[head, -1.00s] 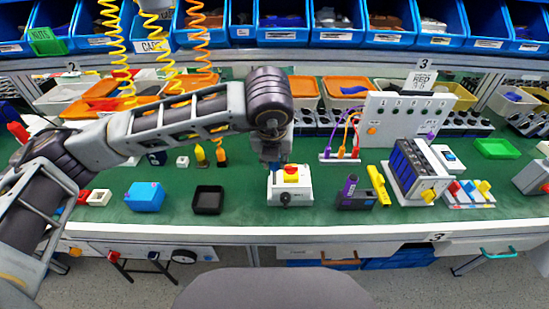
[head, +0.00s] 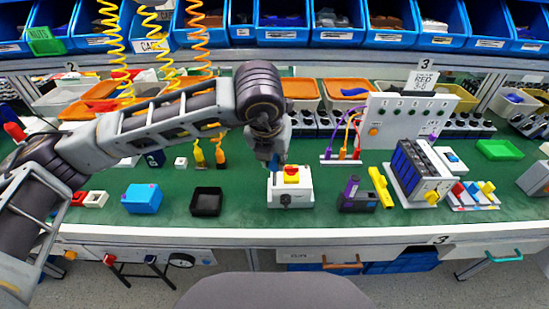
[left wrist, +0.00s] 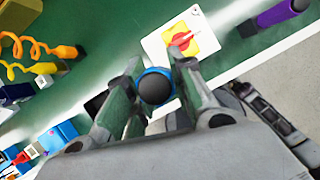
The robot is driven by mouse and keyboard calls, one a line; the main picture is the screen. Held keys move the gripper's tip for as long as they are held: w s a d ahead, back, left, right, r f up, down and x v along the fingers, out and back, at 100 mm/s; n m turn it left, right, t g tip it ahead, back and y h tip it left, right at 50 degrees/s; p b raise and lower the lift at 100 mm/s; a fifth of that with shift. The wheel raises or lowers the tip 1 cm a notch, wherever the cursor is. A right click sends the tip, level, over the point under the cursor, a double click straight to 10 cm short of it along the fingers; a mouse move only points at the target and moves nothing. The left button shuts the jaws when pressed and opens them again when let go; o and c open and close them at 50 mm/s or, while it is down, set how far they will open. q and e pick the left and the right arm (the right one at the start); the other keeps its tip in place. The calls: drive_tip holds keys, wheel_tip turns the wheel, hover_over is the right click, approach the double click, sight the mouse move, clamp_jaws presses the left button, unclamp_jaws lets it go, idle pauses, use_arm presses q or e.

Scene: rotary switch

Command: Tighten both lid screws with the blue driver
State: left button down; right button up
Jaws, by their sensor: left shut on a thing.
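My left gripper (head: 272,163) hangs over the left side of a white box, pointing down. In the left wrist view, its fingers close around the blue driver (left wrist: 155,88), seen end-on with a round black cap and blue rim. The driver's tip is hidden. The white switch box (head: 304,194) stands on the green bench, with a red and yellow rotary knob (head: 291,174) on its lid. A small dark round mark (left wrist: 195,11), perhaps a screw, shows at the opposite corner. My right gripper is not in view.
A black tray (head: 206,201) and a blue block (head: 141,198) stand left of the box. A purple and black tool (head: 354,195) and a yellow piece (head: 380,187) are to its right. A white panel (head: 405,120) stands behind right. The bench's front edge is close.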

use_arm(q)
drive_tip(key=shift+a+f+m+g+h+b, duration=0.15)
drive_tip(key=shift+m+h+b, duration=0.2)
drive_tip(key=shift+m+b, duration=0.45)
drive_tip(key=shift+d+m+g+h+b, duration=0.15)
drive_tip(key=shift+m+h+b, duration=0.3)
drive_tip(key=shift+m, duration=0.65)
drive_tip(key=shift+a+m+g+h+b, duration=0.1)
drive_tip(key=shift+m+g+h+b, duration=0.4)
drive_tip(key=shift+m, duration=1)
drive_tip(key=shift+b, duration=0.45)
